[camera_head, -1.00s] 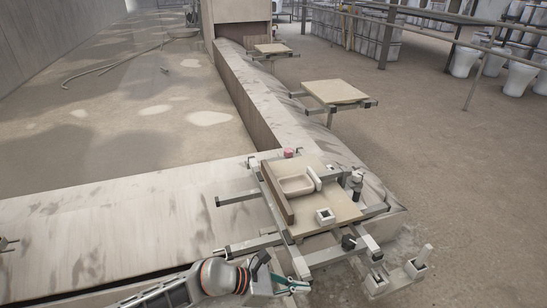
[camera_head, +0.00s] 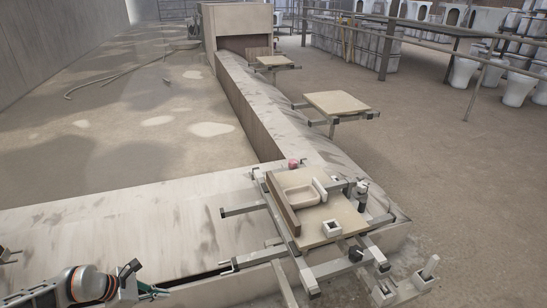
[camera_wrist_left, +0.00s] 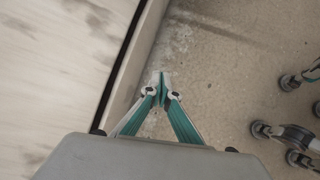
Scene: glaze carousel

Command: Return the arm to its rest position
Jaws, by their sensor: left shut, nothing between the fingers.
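My left gripper (camera_head: 150,291) is at the bottom left of the head view, low beside the front edge of the pale carousel track. Its fingers are shut and empty. In the left wrist view the gripper (camera_wrist_left: 161,80) points ahead with its teal fingertips together over bare floor, just right of the track's edge. My left arm enters the head view from the bottom left corner. My right gripper does not clearly show in the head view.
The nearest carousel platform (camera_head: 345,222) stands right of the gripper and carries a pale basin (camera_head: 301,197) and a small square block (camera_head: 331,228). Metal bars stick out toward the gripper. Another platform (camera_head: 337,103) stands farther back. Dark round parts show at the wrist view's right edge.

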